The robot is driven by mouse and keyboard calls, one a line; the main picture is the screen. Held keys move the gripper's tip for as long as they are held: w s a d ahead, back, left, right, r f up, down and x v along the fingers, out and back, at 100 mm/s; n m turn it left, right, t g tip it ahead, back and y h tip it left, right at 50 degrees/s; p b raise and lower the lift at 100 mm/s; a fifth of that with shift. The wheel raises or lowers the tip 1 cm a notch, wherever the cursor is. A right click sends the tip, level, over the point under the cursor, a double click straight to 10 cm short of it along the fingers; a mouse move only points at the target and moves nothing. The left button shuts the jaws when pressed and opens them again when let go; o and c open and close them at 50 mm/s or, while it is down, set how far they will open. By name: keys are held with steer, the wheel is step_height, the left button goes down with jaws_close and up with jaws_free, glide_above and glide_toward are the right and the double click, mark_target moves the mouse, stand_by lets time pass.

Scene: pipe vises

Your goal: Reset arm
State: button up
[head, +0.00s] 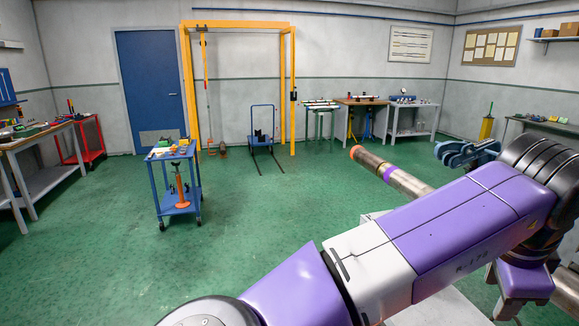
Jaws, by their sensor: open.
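My purple and white arm (440,235) stretches across the lower right of the head view, with a black ribbed joint at the right. I cannot make out my gripper or its fingers in this view. A metal pipe (412,184) with an orange end and a purple band sticks out from behind my arm toward the upper left. My arm hides much of it, and a pipe section (567,284) also shows at the right edge. A blue vise (462,153) stands behind the arm at the right.
A blue tool cart (163,186) stands left of centre on the green floor. A workbench (48,133) and red cart (93,140) are at the left. A yellow gantry frame (188,85) and several tables stand along the back. The middle floor (270,215) is clear.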

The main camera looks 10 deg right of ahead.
steer(key=w+d+r+n+t+h, duration=0.3)
steer(key=d+r+h, duration=0.7)
steer(key=r, duration=0.3)
steer(key=w+a+r+n+t+h, duration=0.3)
steer(key=a+r+n+t, duration=0.6)
steer(key=n+t, duration=0.15)
steer(key=s+a+f+n+t+y, duration=0.2)
steer(key=a+f+n+t+y, duration=0.2)
steer(key=a+f+n+y, duration=0.4)
steer(key=s+a+f+n+t+y, duration=0.3)
steer(key=a+f+n+t+y, duration=0.1)
steer(key=a+f+n+y, duration=0.45)
steer(key=s+a+f+m+g, duration=0.2)
steer(key=s+f+m+g, duration=0.1)
steer(key=s+f, duration=0.9)
steer(key=s+a+f+m+g, duration=0.2)
steer(key=s+f+g, duration=0.4)
steer(key=s+f, duration=0.6)
steer(key=shift+s+a+m+y, duration=0.4)
steer(key=shift+s+y, duration=0.05)
steer(key=shift+s, duration=0.7)
